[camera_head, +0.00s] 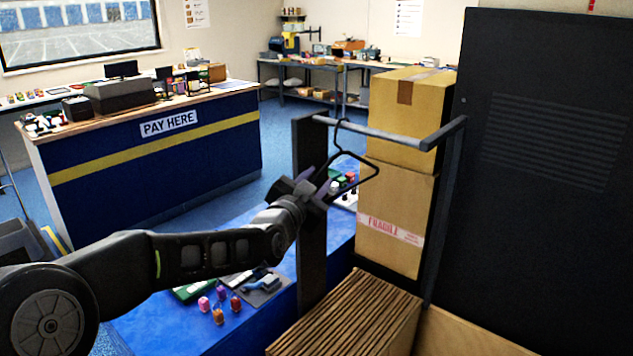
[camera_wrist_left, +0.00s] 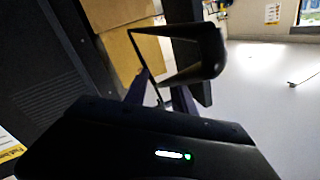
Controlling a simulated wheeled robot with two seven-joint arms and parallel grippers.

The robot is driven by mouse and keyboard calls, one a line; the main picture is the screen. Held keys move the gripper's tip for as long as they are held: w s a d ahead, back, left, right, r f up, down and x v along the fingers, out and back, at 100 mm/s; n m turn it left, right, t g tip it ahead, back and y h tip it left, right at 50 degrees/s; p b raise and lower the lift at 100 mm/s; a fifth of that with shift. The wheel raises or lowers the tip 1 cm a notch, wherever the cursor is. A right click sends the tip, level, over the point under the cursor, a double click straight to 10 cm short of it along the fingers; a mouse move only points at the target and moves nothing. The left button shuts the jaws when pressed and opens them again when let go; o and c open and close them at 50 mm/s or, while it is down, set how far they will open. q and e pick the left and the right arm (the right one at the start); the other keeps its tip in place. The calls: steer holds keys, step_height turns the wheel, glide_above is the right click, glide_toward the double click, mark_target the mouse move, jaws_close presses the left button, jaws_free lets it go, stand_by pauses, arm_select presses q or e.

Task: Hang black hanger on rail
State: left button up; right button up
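The black hanger (camera_head: 372,164) is upright in the head view, in front of the cartons. Its hook is at the dark rail (camera_head: 385,135), with the curve showing just above the bar; I cannot tell whether it bears on the rail. My left gripper (camera_head: 319,187) is at the hanger's lower left corner and appears shut on it. In the left wrist view, the fingers (camera_wrist_left: 161,95) rise toward the hanger's thin frame (camera_wrist_left: 132,45), close below a dark bar; the grip itself is partly hidden. My right gripper is not in view.
The rail joins a dark upright post (camera_head: 312,240) at left. Stacked cartons (camera_head: 395,215) stand behind it, and flat cardboard (camera_head: 350,318) lies below. A tall black cabinet (camera_head: 550,200) closes off the right. A blue table (camera_head: 165,325) with small items lies under my left arm.

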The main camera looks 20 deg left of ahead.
arm_select(q)
steer(key=shift+s, duration=0.1)
steer(key=s+b, duration=0.1)
steer(key=s, duration=0.4)
steer(key=s+b, duration=0.1)
steer(key=s, duration=0.1)
steer(key=shift+s+a+b, duration=0.25)
steer(key=shift+s+b, duration=0.05)
stand_by(0.4)
